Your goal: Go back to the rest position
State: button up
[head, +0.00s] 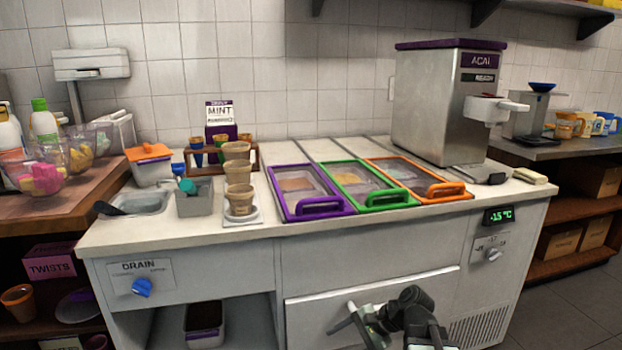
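My gripper (349,318) is low in the head view, in front of the pale drawer front of the counter (262,238). Its light grey fingers point to the left, with my dark arm links behind them at the bottom edge. Nothing shows held in it. The angle does not show clearly whether the fingers are apart or together.
Three lidded bins, purple (319,207), green (389,199) and orange (447,189), sit in the counter top. Stacked cups (239,199) stand left of them. A steel ACAI machine (428,110) stands at the back right. Floor (575,310) is open at right.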

jog(key=s+a+f+n+g+h, duration=0.1)
jog(key=s+a+f+n+h, duration=0.1)
jog(key=s+f+n+h, duration=0.15)
jog(key=s+d+n+g+h+p, duration=0.1)
jog(key=s+d+n+h+p, duration=0.1)
jog(key=d+n+h, duration=0.6)
notch_tip(320, 180, up, 36)
jog(key=d+m+y+p, duration=0.1)
jog(key=d+y+p, duration=0.1)
jog(key=p, duration=3.4)
jog(key=shift+w+y+p, duration=0.25)
jog(key=shift+y+p, duration=0.05)
jog(key=shift+y, duration=0.15)
